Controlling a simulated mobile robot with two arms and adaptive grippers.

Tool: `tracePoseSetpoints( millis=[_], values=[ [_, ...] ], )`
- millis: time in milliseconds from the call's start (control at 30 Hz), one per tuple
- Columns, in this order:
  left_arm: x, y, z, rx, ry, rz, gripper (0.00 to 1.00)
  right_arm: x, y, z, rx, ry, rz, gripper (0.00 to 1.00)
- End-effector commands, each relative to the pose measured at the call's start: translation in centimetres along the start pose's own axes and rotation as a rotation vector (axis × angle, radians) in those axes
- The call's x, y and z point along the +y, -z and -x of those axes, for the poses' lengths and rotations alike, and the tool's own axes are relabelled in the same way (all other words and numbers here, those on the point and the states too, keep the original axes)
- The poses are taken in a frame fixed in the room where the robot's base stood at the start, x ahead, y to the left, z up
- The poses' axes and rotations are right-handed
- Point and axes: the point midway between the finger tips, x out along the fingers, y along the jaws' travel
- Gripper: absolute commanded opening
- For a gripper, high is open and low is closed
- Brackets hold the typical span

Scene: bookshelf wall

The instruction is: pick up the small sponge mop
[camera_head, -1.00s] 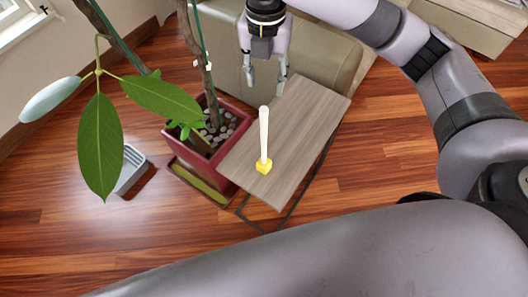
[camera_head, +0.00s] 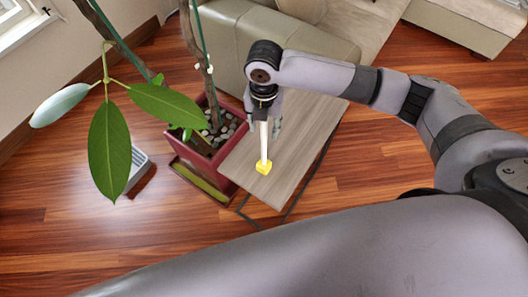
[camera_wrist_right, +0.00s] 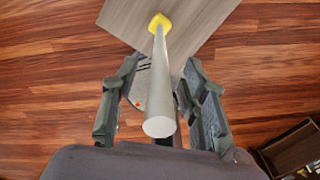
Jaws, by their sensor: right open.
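The small sponge mop has a white handle and a yellow sponge head (camera_head: 264,167). It stands upright, head down, on a grey wooden side table (camera_head: 285,175). My right gripper (camera_head: 264,124) is over the table at the upper part of the handle, fingers pointing down. In the right wrist view the mop handle (camera_wrist_right: 160,90) runs between the two open fingers of the right gripper (camera_wrist_right: 160,105), with a gap on each side. The handle's end faces the camera. My left gripper is not in view.
A potted plant in a red square pot (camera_head: 200,170) stands left of the table, its large leaves (camera_head: 108,150) spreading left. A beige sofa (camera_head: 240,45) is behind the table. A grey container (camera_head: 138,165) sits on the wooden floor at left. Open floor lies right of the table.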

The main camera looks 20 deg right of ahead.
Motion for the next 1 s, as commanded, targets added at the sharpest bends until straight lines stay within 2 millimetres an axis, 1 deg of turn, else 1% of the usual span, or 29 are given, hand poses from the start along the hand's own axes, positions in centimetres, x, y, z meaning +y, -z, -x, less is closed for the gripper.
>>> tracePoseSetpoints(
  millis=[100,333,900,933,1000],
  values=[
    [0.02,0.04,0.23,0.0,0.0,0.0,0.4,-0.02,0.04,-0.91,0.001,0.0,0.001,0.4],
    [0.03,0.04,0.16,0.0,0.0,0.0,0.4,-0.01,0.02,-1.06,-0.001,0.0,0.002,0.4],
    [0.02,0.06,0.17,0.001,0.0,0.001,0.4,-0.02,0.0,-1.01,-0.001,0.0,0.001,0.02],
    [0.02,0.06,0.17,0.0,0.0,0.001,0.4,-0.01,0.0,-1.01,-0.001,0.0,0.001,0.0],
    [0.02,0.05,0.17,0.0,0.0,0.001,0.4,-0.02,0.0,-1.01,-0.001,0.0,0.001,0.0]
  ],
)
